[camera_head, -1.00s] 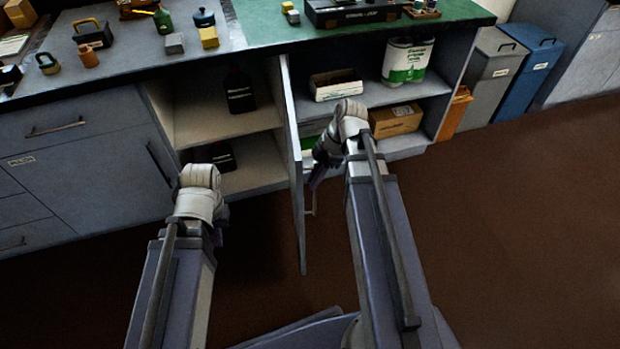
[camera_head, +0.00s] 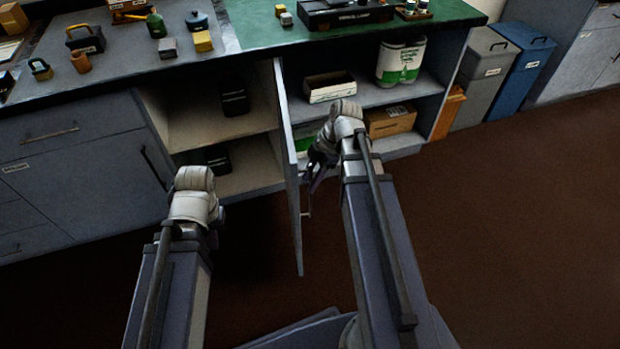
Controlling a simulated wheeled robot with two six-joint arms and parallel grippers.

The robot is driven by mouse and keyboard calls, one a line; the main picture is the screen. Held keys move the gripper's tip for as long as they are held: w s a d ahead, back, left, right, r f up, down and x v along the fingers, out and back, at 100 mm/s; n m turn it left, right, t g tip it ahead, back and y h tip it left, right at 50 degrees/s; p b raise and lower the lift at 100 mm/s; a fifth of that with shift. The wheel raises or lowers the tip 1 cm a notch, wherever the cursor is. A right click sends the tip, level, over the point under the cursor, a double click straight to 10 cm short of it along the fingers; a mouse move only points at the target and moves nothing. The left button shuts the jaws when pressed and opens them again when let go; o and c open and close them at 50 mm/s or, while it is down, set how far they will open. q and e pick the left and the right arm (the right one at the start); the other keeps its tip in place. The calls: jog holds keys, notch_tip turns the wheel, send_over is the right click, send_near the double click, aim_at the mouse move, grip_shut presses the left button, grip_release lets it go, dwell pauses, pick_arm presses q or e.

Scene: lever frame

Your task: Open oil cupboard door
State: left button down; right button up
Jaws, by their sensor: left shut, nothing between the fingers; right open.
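The cupboard door (camera_head: 287,165) stands swung out from the cupboard, seen almost edge-on in the head view. Its handle (camera_head: 307,208) shows on its right face. The open compartment to its left (camera_head: 215,124) holds dark containers (camera_head: 234,93) on two levels. My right gripper (camera_head: 314,178) is open beside the door's right face, close to the handle; I cannot tell if it touches. My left gripper (camera_head: 216,238) is shut and empty, left of the door and low in front of the compartment, mostly hidden by its own wrist.
Right of the door, open shelves hold a white box (camera_head: 330,88), a cardboard box (camera_head: 391,121) and white-green containers (camera_head: 401,62). A closed grey cabinet (camera_head: 80,165) stands left. Bins (camera_head: 487,72) stand right. The brown floor (camera_head: 520,230) is clear.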

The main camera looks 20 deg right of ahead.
jog(key=p+v, duration=0.6)
jog(key=v, duration=0.1)
jog(key=shift+s, duration=0.1)
dwell(0.5)
